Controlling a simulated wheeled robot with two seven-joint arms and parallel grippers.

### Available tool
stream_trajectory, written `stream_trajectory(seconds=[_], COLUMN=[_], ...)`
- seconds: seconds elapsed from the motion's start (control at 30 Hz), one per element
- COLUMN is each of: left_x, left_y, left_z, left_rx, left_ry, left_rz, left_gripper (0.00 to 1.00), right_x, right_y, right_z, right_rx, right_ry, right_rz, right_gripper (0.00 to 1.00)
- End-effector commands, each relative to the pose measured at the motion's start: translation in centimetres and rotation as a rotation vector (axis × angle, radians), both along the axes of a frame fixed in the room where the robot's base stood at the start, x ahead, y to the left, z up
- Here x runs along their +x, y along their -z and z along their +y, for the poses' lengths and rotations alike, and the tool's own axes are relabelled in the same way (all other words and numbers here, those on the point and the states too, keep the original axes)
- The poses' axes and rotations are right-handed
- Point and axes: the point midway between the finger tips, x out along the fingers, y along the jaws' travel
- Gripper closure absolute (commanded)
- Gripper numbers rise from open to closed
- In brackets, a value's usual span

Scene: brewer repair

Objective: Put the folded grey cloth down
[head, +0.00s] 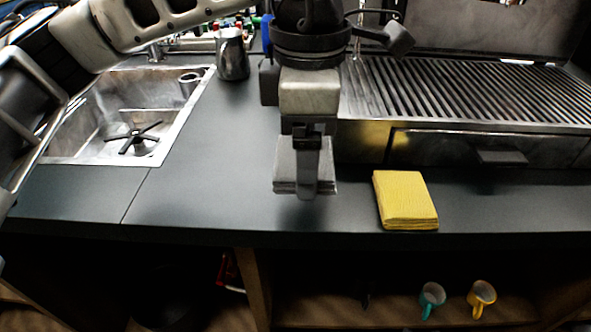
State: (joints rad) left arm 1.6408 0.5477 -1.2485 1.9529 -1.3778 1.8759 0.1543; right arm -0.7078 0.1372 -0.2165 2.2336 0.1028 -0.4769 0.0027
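The folded grey cloth (288,172) is in the middle of the head view, above the dark counter (210,190). My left gripper (308,178) points down and is shut on the cloth, with one finger in front of it. A soft shadow lies just under the cloth, so it seems to hang slightly above the counter. The finger and wrist hide part of the cloth. My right gripper is not in view.
A folded yellow cloth (405,200) lies to the right. The grill (480,95) stands behind it. A metal pitcher (232,55) and the sink (120,120) are at left. The counter between sink and gripper is clear.

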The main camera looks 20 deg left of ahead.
Motion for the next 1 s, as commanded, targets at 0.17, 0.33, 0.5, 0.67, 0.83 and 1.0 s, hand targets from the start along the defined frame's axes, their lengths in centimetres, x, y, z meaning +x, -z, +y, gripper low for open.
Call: stream_trajectory(seconds=[0.17, 0.33, 0.5, 0.67, 0.83, 1.0], left_x=[0.2, 0.4, 0.4, 0.4, 0.4, 0.4], left_y=[1.0, 2.7, 4.9, 4.9, 5.3, 5.2], left_z=[0.8, 1.6, 1.5, 1.5, 1.5, 1.5], left_rx=[-0.001, 0.001, 0.0, -0.002, -0.001, -0.001], left_ry=[0.0, 0.0, -0.001, -0.001, -0.001, -0.001], left_rz=[0.0, 0.003, 0.001, -0.002, -0.001, 0.0], left_gripper=[0.39, 0.39, 0.39, 0.39, 0.39, 0.0], right_x=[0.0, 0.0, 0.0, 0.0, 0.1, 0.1], right_y=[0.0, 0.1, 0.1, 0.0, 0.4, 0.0], right_z=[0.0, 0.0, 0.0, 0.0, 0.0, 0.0], right_rx=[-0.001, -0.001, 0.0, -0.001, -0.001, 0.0], right_ry=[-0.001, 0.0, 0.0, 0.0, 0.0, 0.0], right_rz=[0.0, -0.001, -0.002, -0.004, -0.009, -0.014], right_gripper=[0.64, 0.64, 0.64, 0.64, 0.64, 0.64])
